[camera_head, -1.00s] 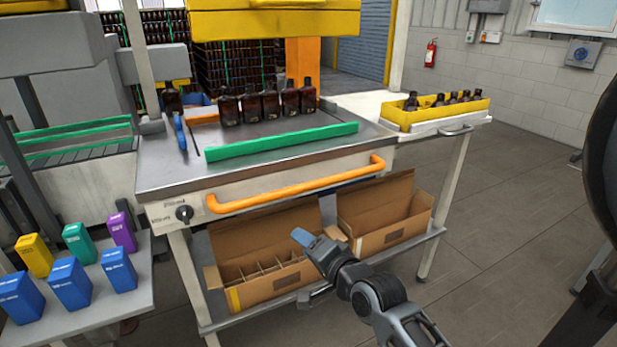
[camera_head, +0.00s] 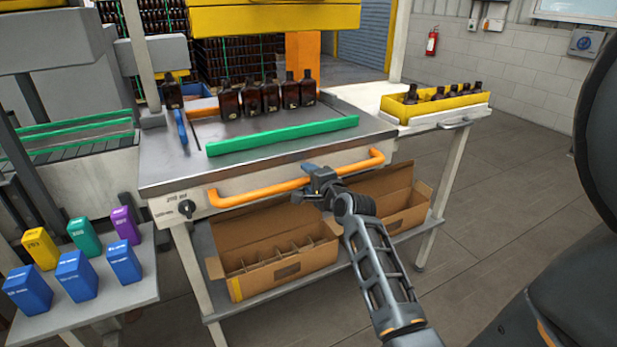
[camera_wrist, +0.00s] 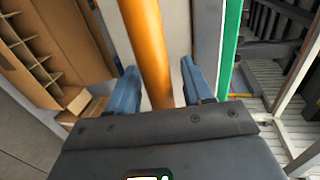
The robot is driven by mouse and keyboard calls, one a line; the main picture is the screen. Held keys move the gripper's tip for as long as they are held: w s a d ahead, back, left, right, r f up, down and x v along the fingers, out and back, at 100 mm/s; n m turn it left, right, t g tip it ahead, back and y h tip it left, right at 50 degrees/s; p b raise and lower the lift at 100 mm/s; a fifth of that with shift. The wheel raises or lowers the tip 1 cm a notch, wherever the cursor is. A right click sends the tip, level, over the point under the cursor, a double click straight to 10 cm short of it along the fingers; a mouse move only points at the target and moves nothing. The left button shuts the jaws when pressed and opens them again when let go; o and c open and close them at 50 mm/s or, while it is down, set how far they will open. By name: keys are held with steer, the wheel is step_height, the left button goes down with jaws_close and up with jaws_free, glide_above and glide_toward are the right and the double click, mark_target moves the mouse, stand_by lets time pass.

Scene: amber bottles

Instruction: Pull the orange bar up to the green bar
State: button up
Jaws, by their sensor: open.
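The orange bar (camera_head: 250,193) is a long handle with bent ends along the front face of the metal workbench (camera_head: 175,170). The green bar (camera_head: 285,135) lies across the bench top, behind and above the handle. My gripper (camera_head: 312,181) is open at the handle, right of its middle. In the wrist view the orange bar (camera_wrist: 148,45) runs between the two blue fingertips of my gripper (camera_wrist: 160,85), with a gap visible on the right side. The green bar (camera_wrist: 231,45) shows to the right there. My gripper hides part of the handle in the head view.
Several amber bottles (camera_head: 270,97) stand behind the green bar, beside a short orange strip (camera_head: 203,112). Open cardboard boxes (camera_head: 280,263) sit on the shelf below. A yellow crate (camera_head: 435,108) of bottles is at right. Coloured boxes (camera_head: 77,275) stand at left.

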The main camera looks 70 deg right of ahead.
steer(key=shift+w+d+f, duration=0.1)
steer(key=shift+w+d, duration=0.15)
steer(key=shift+c, duration=0.4)
jaws_close()
